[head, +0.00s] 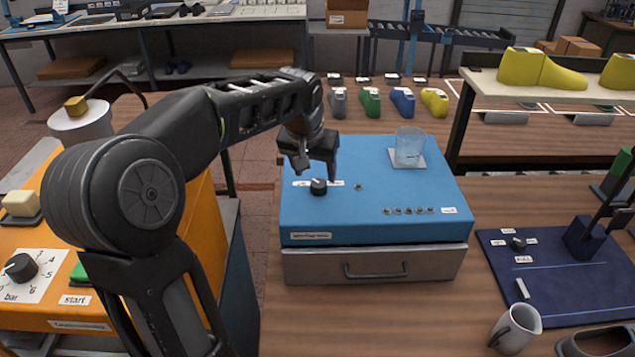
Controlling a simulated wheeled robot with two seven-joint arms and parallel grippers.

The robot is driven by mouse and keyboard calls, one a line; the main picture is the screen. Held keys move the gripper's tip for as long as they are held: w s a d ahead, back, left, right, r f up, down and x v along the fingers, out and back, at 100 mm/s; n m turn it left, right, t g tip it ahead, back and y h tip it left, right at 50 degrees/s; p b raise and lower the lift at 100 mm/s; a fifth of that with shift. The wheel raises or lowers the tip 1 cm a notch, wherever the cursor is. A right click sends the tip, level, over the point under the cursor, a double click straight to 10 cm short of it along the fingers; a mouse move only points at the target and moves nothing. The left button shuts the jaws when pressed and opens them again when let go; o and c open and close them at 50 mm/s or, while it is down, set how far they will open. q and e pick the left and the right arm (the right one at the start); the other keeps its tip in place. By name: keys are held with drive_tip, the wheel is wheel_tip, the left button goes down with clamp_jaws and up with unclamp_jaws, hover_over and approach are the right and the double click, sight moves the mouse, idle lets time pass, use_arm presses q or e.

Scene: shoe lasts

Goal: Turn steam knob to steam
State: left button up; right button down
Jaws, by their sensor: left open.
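A black round knob (318,187) with a light pointer mark sits on the top left of a blue box (370,205), between small white labels too small to read. My left gripper (316,168) is open and points down just above and behind this knob. Its fingertips are close to the knob, but I cannot tell if they touch it. My right gripper is out of view.
A glass of clear liquid (409,146) stands on the blue box's back right. A drawer (376,265) is shut below. A grey pitcher (515,328) stands front right. An orange machine (60,320) with a gauge knob (20,267) is left. Several coloured shoe lasts (403,101) stand behind.

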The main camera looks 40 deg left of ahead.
sight(318, 184)
use_arm(q)
drive_tip(key=b+x, duration=0.2)
drive_tip(key=x, duration=0.3)
drive_tip(key=shift+w+f, duration=0.15)
drive_tip(key=shift+f, duration=0.2)
drive_tip(key=shift+c, duration=0.6)
clamp_jaws()
